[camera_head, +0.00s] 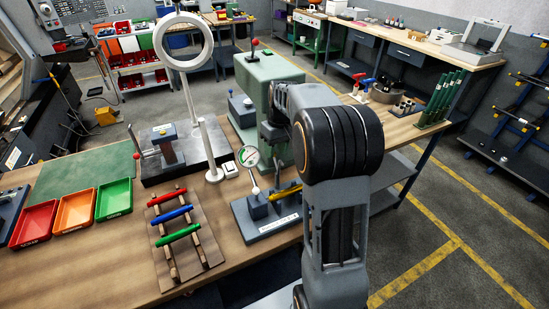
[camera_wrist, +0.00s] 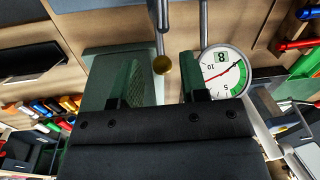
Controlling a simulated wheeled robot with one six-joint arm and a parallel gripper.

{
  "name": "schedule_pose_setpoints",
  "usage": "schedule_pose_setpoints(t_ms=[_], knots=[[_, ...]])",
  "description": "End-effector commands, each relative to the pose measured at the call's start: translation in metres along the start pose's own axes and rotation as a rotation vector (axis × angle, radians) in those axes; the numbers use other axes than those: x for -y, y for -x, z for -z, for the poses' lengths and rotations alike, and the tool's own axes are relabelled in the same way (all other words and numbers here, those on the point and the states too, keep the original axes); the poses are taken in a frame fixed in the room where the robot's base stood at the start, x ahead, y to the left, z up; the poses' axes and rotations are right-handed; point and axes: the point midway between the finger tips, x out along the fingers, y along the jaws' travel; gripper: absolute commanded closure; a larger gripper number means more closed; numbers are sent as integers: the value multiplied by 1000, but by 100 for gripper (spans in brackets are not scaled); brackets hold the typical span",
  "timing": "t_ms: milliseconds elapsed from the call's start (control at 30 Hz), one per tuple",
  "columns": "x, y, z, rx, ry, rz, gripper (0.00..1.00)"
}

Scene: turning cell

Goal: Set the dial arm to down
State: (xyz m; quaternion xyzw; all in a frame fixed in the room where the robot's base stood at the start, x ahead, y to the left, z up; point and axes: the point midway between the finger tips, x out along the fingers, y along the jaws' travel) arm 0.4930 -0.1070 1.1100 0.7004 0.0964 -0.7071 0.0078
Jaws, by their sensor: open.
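The dial gauge (camera_head: 248,157) has a round white face with a green band. In the head view it stands raised above a small grey base plate (camera_head: 270,224), with a white ball (camera_head: 255,190) below it. In the wrist view the dial (camera_wrist: 225,71) is large and close, just right of my gripper's right finger. My gripper (camera_wrist: 160,60) is open, its two dark green fingers apart.
A green machine block (camera_head: 265,75) stands behind the gauge. A ring on a white post (camera_head: 183,42) stands to its left. A wooden rack with coloured handles (camera_head: 178,228) lies in front left, beside red, orange and green trays (camera_head: 114,198). A yellow bar (camera_head: 285,192) sits close by the gauge.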

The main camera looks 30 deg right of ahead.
Motion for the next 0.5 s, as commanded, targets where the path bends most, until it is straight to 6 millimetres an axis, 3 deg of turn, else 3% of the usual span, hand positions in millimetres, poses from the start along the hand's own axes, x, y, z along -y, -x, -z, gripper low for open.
schedule_pose_setpoints(t_ms=[200, 500], knots=[[0, -27, 0, 1, 1, 1, 60], [1, -41, 0, 0, 0, 0, 60]])
